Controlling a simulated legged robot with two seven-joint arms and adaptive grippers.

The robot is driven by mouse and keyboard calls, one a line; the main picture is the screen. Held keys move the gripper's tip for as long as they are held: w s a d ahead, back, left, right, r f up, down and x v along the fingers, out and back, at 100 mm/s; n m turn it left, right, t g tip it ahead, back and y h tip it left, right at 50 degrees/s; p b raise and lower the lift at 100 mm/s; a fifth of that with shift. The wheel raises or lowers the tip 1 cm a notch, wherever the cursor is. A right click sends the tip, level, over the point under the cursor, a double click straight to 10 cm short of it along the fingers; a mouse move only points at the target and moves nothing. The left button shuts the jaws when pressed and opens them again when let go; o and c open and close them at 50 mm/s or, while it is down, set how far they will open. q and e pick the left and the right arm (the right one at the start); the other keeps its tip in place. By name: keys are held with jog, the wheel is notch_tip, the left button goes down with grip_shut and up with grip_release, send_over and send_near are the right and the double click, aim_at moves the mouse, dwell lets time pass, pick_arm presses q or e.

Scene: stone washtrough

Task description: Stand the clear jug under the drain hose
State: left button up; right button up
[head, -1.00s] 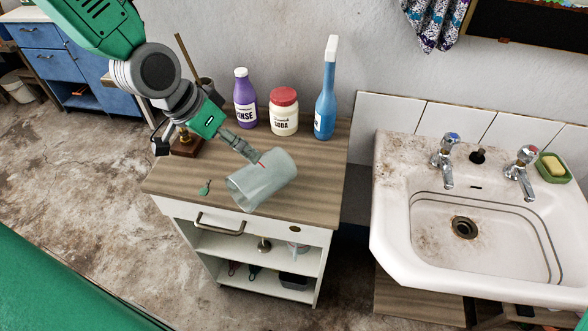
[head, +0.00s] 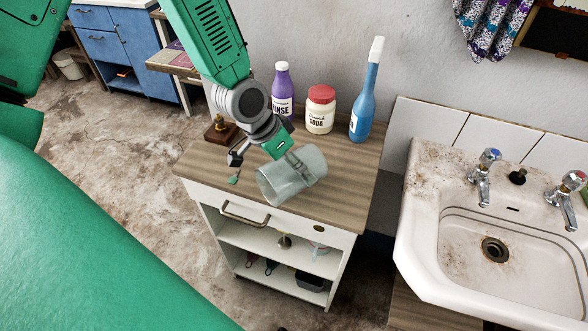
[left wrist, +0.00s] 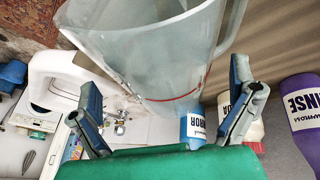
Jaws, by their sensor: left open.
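The clear jug (head: 278,184) lies on its side on the wood-topped cabinet, its mouth facing lower left in the head view. In the left wrist view the jug (left wrist: 165,55) fills the space ahead of my open left gripper (left wrist: 165,85), with one finger to either side. Whether a finger touches the jug I cannot tell. No drain hose shows. My right gripper is not in view.
A purple bottle (head: 282,88), a red-lidded soda jar (head: 320,110) and a blue spray bottle (head: 361,100) stand along the cabinet's back. The cabinet top (head: 345,185) is bare at right. A stained white sink (head: 440,220) with two taps is farther right.

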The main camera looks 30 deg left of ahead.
pick_arm(q)
jog(key=shift+w+a+f, duration=0.1)
jog(key=shift+w+f, duration=0.15)
jog(key=shift+f, duration=0.35)
jog(key=shift+w+a+f, duration=0.1)
jog(key=shift+w+f, duration=0.1)
jog(key=shift+f, duration=0.35)
jog(key=shift+a+f, duration=0.15)
jog(key=shift+a, duration=0.05)
jog(key=shift+d, duration=0.7)
jog(key=shift+a+f, duration=0.2)
jog(key=shift+a, duration=0.4)
jog(key=shift+d, duration=0.1)
jog(key=c, duration=1)
jog(key=shift+d+r, duration=0.15)
jog(key=shift+d, duration=0.2)
jog(key=shift+c, duration=1.4)
